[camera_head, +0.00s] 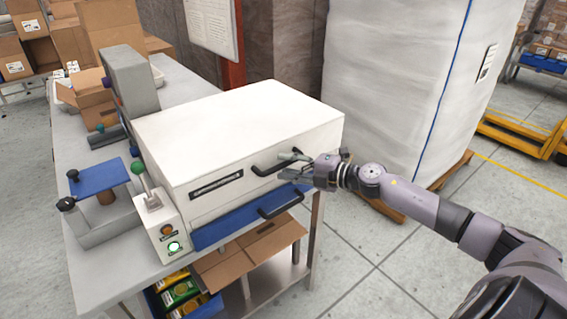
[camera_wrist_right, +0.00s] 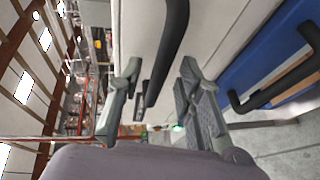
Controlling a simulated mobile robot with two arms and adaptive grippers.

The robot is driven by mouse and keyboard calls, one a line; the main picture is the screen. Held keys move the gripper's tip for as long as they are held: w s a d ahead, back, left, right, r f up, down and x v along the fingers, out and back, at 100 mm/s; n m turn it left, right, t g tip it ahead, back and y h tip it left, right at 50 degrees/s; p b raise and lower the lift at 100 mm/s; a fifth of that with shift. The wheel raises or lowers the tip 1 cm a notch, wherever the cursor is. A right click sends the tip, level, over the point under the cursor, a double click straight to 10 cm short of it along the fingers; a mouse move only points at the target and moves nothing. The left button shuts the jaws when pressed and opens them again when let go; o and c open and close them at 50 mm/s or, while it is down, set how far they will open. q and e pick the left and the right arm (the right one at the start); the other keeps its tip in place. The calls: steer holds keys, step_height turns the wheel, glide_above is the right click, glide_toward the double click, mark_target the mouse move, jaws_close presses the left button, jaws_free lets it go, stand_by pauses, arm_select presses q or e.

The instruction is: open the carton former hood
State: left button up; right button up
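The carton former is a white box-shaped machine on a metal bench. Its white hood (camera_head: 235,125) looks shut. A black bar handle (camera_head: 262,171) is on the hood's front face. My right gripper (camera_head: 283,167) is at this handle's right part. In the right wrist view the gripper's two fingers (camera_wrist_right: 157,85) are apart, with the black handle (camera_wrist_right: 172,50) between them. I see a gap on either side of the handle, and contact is not clear. The handle's right end is partly hidden by the gripper in the head view. My left gripper is not in view.
Below the hood is a blue front panel (camera_head: 235,226) with a second black handle (camera_head: 281,203). A control box (camera_head: 160,228) with a green-knobbed lever and lit green button stands at the machine's left. A tall wrapped pallet load (camera_head: 400,90) stands close behind my right arm.

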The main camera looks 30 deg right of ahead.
steer(key=shift+x, duration=0.85)
steer(key=shift+c, duration=0.4)
jaws_close()
